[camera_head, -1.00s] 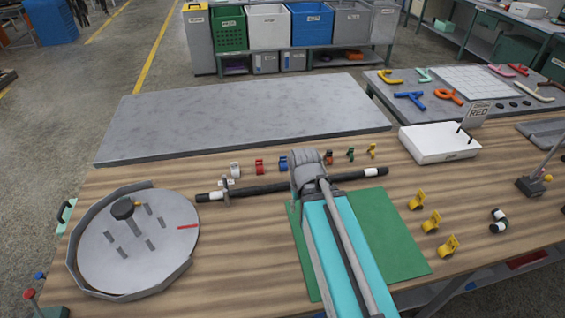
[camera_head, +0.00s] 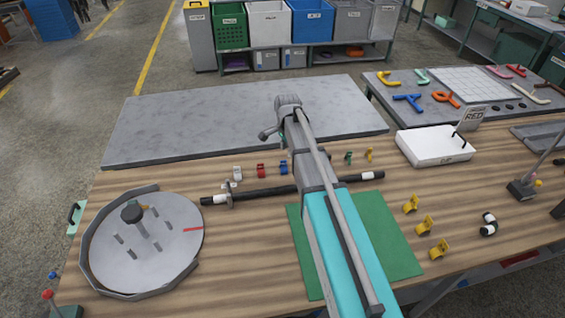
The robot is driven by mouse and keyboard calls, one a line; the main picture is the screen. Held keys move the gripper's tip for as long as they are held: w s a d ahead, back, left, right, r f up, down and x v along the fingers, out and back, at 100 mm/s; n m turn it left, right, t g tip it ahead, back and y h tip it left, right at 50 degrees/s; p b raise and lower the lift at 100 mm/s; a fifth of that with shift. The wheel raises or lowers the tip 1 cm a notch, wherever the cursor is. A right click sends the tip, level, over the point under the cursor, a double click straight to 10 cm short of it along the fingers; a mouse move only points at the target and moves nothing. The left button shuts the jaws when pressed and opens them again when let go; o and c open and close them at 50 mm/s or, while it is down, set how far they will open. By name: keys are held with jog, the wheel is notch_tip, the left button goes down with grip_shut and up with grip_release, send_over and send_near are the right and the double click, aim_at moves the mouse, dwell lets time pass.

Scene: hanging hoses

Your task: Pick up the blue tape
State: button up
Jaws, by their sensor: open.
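The small blue tape (camera_head: 283,167) stands in a row of small coloured pieces on the wooden workbench, behind the black rod. It shows just left of my grey and teal arm, close beside it in the picture. My arm reaches from the lower right up past this row, with its grey far end over the grey slab's near side. My gripper's fingers cannot be made out; they seem hidden behind the arm. Nothing is seen holding the tape.
White (camera_head: 237,173) and red (camera_head: 261,170) pieces stand left of the tape; green (camera_head: 348,158) and yellow (camera_head: 369,155) ones stand right of my arm. The black rod (camera_head: 265,194) lies in front. A round grey tray (camera_head: 110,255) is at left, a white box (camera_head: 440,148) at right.

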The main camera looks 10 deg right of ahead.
jog(key=w+r+m+p, duration=0.1)
jog(key=w+r+m, duration=0.1)
jog(key=w+m, duration=0.2)
jog(key=shift+w, duration=1.1)
jog(key=shift+f, duration=0.25)
jog(key=b, duration=0.9)
send_over(284, 161)
notch_tip(284, 161, down, 8)
jog(key=shift+w+a+f, duration=0.15)
jog(key=shift+f+b, duration=2.3)
jog(key=shift+f, duration=0.3)
grip_shut()
